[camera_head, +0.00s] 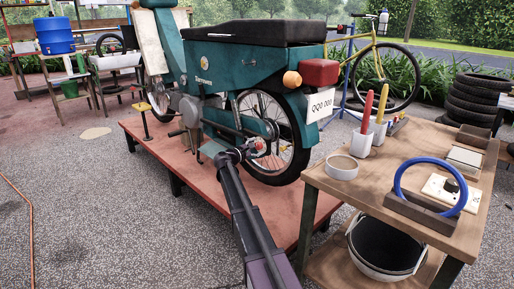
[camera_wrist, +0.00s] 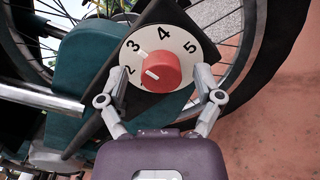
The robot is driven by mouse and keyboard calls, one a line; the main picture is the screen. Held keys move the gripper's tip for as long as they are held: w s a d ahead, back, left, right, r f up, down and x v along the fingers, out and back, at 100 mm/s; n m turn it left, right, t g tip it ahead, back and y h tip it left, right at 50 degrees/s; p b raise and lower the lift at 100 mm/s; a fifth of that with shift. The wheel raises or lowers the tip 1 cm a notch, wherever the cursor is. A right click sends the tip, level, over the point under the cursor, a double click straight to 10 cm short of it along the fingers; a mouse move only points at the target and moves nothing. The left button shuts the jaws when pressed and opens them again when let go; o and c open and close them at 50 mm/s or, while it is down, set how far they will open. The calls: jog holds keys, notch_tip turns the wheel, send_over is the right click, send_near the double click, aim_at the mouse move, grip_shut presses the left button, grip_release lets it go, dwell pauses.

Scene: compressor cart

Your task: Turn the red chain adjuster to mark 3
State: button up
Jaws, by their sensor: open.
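The red chain adjuster (camera_wrist: 158,70) is a round knob on a white dial plate (camera_wrist: 164,42) in the wrist view. The numbers 2, 3, 4 and 5 are readable on the plate, with 2 and 3 on the left. The white line on the knob lies on its left part, on the side of the 2; its exact reading is hard to tell. My gripper (camera_wrist: 161,80) is open, one finger on each side of the knob, with gaps between. In the head view the adjuster (camera_head: 260,145) shows small by the rear wheel, just beyond my gripper (camera_head: 246,150).
The teal moped (camera_head: 245,68) stands on a low red platform (camera_head: 217,190). A wooden bench (camera_head: 335,186) at right holds a tape roll (camera_head: 341,167), red and yellow-handled tools and a blue ring (camera_head: 399,172). The wheel (camera_wrist: 285,50) and dark arm around the dial are close to my fingers.

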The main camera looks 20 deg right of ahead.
jog(key=shift+s+a, duration=0.1)
jog(key=v, duration=1.1)
jog(key=shift+a, duration=0.4)
jog(key=shift+s, duration=0.1)
